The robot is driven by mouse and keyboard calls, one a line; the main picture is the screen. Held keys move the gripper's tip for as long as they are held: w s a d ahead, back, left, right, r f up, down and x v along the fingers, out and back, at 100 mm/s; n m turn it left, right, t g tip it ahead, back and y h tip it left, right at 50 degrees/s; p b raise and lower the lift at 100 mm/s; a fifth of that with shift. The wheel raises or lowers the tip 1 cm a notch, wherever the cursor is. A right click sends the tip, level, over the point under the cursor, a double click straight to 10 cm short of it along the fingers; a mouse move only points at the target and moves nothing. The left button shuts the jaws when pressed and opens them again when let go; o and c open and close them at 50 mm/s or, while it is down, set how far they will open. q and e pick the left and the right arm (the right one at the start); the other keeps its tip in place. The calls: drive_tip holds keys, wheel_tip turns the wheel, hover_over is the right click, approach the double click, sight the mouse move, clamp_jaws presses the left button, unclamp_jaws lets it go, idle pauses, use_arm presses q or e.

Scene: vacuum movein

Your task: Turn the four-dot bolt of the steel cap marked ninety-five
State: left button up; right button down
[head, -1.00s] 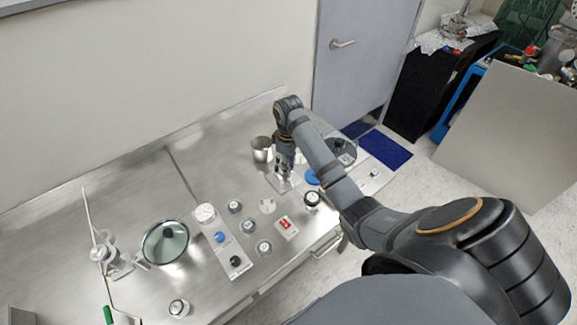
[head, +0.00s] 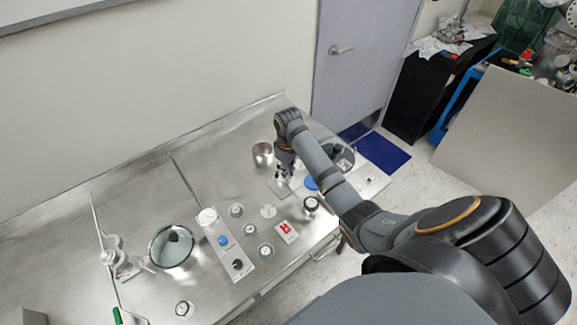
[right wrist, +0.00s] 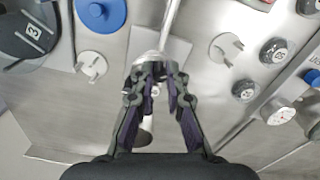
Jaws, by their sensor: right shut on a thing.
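My right gripper (head: 284,180) reaches down over a square metal plate (head: 275,188) on the steel bench. In the right wrist view my right gripper (right wrist: 153,78) is shut on a shiny metal part (right wrist: 148,58) with a slim rod (right wrist: 170,22) beside it. The fingers cover much of this part, and no dots show. Several round caps with pale labelled tops stand nearby, such as one cap (right wrist: 273,50), another cap (right wrist: 244,91) and a cap in the head view (head: 266,250). Their marks are too small to read, so I cannot tell which is ninety-five. My left gripper is out of view.
A metal cup (head: 262,155) stands just behind the gripper. A blue disc (head: 311,183) and a red-switch box (head: 287,231) are close by. A glass-lidded pot (head: 171,246) stands at the left.

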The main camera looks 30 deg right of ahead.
drive_tip(key=m+p, duration=0.4)
drive_tip(key=p, duration=0.1)
drive_tip(key=shift+r+m, duration=0.25)
drive_tip(key=shift+m, duration=0.05)
drive_tip(key=shift+f+m+p, duration=0.15)
drive_tip(key=shift+m+p, duration=0.3)
drive_tip(key=shift+m, duration=0.45)
drive_tip(key=shift+f+m, duration=0.1)
drive_tip(key=shift+m, duration=1.4)
drive_tip(key=c, duration=1.6)
unclamp_jaws()
drive_tip(key=shift+c, duration=0.2)
wheel_tip(320, 180, up, 12)
